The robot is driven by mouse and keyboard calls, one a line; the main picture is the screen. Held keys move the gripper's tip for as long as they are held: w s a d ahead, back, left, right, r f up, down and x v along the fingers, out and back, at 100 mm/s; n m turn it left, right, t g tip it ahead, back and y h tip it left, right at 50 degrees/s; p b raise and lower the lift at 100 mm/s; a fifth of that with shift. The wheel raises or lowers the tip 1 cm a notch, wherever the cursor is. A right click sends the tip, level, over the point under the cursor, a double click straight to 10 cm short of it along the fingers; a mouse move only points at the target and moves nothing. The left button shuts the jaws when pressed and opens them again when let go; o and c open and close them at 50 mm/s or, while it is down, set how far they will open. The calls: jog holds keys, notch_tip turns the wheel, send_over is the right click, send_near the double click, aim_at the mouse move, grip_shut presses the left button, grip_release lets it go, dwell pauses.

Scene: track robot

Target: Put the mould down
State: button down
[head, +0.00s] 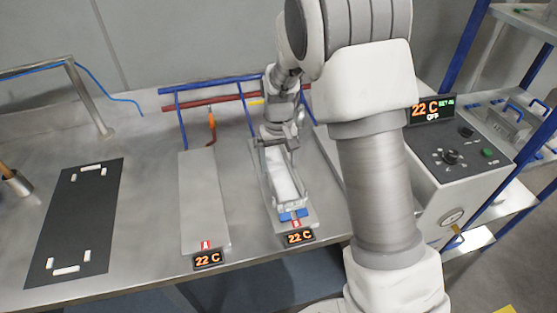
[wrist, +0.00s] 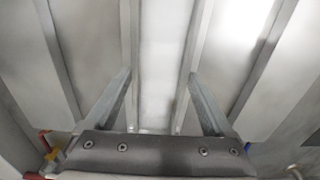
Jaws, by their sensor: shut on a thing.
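The mould (head: 283,177) is a long, narrow metal trough with a pale inside and a blue piece (head: 293,215) by its near end. It is over the right-hand metal plate (head: 256,187); I cannot tell whether it rests on it or hangs just above. My gripper (head: 283,143) is at the mould's far end, shut on it. In the wrist view the two fingers (wrist: 159,76) reach along the mould's long walls, with its pale channel (wrist: 160,45) between them. The exact finger contact is blurred.
A second metal plate (head: 203,200) lies empty to the left. Both plates have 22 C displays at their near ends. A black mat (head: 78,222) with white corner marks lies farther left. Blue and red pipes (head: 215,103) run behind. A control box (head: 455,150) stands right.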

aim_at(279, 171)
jog(key=shift+f, duration=0.1)
grip_release()
jog(key=s+d+r+t+p, duration=0.1)
jog(key=s+d+r, duration=0.15)
jog(key=r, duration=0.75)
jog(key=s+d+r+t, duration=0.1)
jog(key=s+r, duration=0.2)
jog(key=r, duration=0.6)
jog(key=s+d+r+m+t, duration=0.1)
jog(key=s+d+r, duration=0.1)
jog(key=s, duration=0.7)
jog(key=s+d+r+m+t, duration=0.1)
jog(key=s+d, duration=0.3)
jog(key=s, duration=0.6)
jog(key=shift+d+r+t, duration=0.2)
jog(key=shift+r+t, duration=0.6)
